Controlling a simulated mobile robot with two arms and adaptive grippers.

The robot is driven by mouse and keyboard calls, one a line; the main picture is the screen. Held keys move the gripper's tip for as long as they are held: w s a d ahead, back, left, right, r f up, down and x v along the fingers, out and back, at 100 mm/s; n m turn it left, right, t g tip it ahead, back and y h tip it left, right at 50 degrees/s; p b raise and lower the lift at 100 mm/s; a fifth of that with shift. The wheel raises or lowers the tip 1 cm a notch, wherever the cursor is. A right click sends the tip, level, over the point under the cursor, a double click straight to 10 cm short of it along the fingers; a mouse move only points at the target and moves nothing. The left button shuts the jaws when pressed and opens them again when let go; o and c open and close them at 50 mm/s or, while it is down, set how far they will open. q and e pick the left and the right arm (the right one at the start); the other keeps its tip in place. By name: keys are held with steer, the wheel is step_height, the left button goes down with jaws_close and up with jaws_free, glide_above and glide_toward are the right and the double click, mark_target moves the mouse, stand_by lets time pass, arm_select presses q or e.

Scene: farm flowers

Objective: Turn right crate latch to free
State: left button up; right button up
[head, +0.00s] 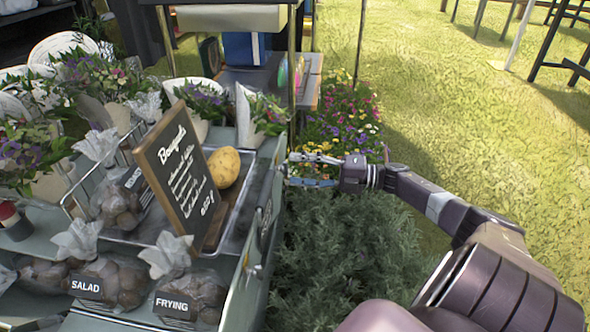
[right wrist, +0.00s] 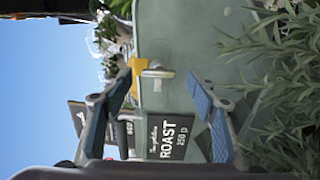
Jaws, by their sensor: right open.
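The green crate (head: 236,305) stands at the left and centre of the head view, its right side wall facing my right gripper (head: 302,171). My right gripper is open and empty, beside the crate's far right corner. In the right wrist view, my gripper's two blue-padded fingers (right wrist: 157,105) are spread wide. Beyond them, on the green wall, is a yellow piece with a pale metal bar (right wrist: 157,73), which looks like the latch. It appears between the fingers, apart from them. I cannot make out this latch in the head view.
A chalkboard sign (head: 180,175), a yellow potato (head: 225,167) and bagged potatoes (head: 105,283) stand on the crate's display. Bushy green plants (head: 335,260) grow close below my right arm. Open grass (head: 440,100) lies to the right.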

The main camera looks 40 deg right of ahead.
steer(key=v, duration=1)
steer(key=shift+s+d, duration=0.2)
steer(key=shift+s, duration=0.05)
